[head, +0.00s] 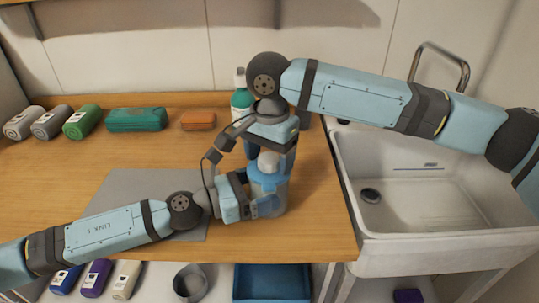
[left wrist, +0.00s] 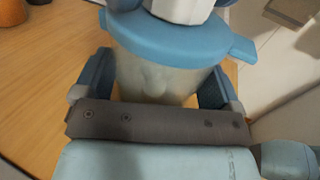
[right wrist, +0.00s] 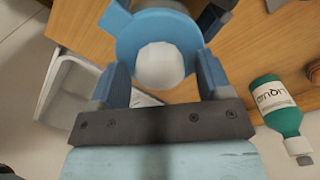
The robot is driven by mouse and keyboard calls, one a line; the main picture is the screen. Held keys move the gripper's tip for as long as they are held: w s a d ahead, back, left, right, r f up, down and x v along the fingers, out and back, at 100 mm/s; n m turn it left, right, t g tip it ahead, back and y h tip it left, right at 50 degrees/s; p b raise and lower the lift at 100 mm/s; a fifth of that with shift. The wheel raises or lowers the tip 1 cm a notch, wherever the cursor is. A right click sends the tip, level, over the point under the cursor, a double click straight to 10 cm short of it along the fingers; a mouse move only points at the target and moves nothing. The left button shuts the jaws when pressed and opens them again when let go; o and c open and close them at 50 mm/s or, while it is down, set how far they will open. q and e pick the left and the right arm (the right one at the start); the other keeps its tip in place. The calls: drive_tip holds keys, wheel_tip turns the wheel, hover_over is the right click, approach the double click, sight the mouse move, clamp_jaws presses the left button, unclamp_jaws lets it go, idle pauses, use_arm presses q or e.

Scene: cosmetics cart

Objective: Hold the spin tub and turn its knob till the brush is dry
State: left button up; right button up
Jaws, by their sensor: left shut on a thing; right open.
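The spin tub (head: 270,198) stands on the wooden counter near its front right corner. It has a cloudy clear body (left wrist: 150,78), a blue lid (left wrist: 180,42) and a white knob (head: 268,163) on top. My left gripper (left wrist: 152,88) is shut on the tub's body, one finger on each side. My right gripper (right wrist: 163,75) is above the tub, pointing down, with its open fingers on either side of the white knob (right wrist: 160,65). I cannot tell whether they touch it. A faint pale shape shows through the tub wall; I cannot make out the brush.
A green bottle (head: 241,100) stands behind the tub. A grey mat (head: 120,190) lies left of it. Several rolled towels (head: 82,121), a teal case (head: 137,119) and an orange bar (head: 198,120) line the back. A white sink (head: 420,190) is at right. A blue bin (head: 271,282) is below.

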drive_tip(key=c, duration=0.9)
